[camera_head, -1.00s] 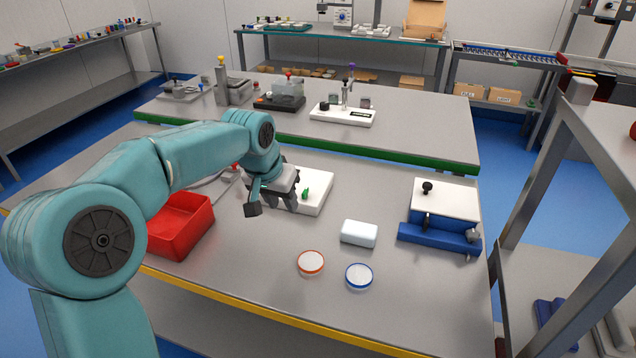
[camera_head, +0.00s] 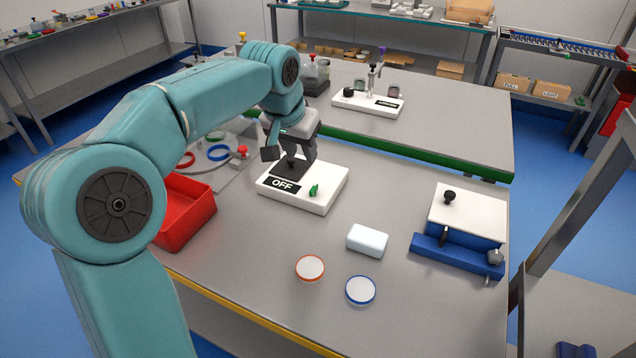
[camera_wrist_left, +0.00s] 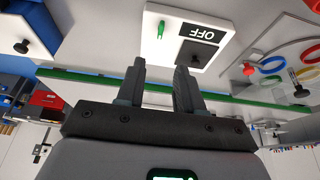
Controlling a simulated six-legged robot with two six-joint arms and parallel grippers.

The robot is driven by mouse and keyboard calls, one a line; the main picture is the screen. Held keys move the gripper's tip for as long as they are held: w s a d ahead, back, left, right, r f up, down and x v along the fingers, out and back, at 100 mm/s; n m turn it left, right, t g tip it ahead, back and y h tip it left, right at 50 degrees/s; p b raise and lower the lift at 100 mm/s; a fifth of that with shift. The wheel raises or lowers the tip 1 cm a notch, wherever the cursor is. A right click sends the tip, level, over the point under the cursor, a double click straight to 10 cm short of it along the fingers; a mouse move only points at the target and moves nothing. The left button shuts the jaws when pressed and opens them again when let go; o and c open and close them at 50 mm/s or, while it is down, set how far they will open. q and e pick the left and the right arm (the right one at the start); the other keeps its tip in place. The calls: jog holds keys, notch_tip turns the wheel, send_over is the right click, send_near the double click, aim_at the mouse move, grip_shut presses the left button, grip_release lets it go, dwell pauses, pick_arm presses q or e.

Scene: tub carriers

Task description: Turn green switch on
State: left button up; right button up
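A white switch box (camera_head: 325,200) lies on the near table, with a black label reading OFF (camera_head: 283,186), a dark square plate and a small green switch (camera_head: 314,190). The green switch stands up near the box's right side. The wrist view also shows the green switch (camera_wrist_left: 160,30) and the OFF label (camera_wrist_left: 205,33). My left gripper (camera_head: 299,158) is over the back part of the box, behind the green switch and apart from it. In the wrist view its two fingers (camera_wrist_left: 160,66) are spread with nothing between them. My right gripper is not in view.
A red bin (camera_head: 186,212) stands left of the box. A white block (camera_head: 367,241), an orange-rimmed dish (camera_head: 310,268) and a blue-rimmed dish (camera_head: 360,290) lie in front. A blue and white fixture (camera_head: 458,245) stands at the right. A green-edged table (camera_head: 440,160) is behind.

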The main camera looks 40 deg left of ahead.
aim_at(314, 187)
pick_arm(q)
jog(key=x, duration=1.4)
jog(key=shift+f, duration=0.35)
jog(key=shift+b, duration=0.3)
jog(key=shift+c, duration=0.3)
grip_shut()
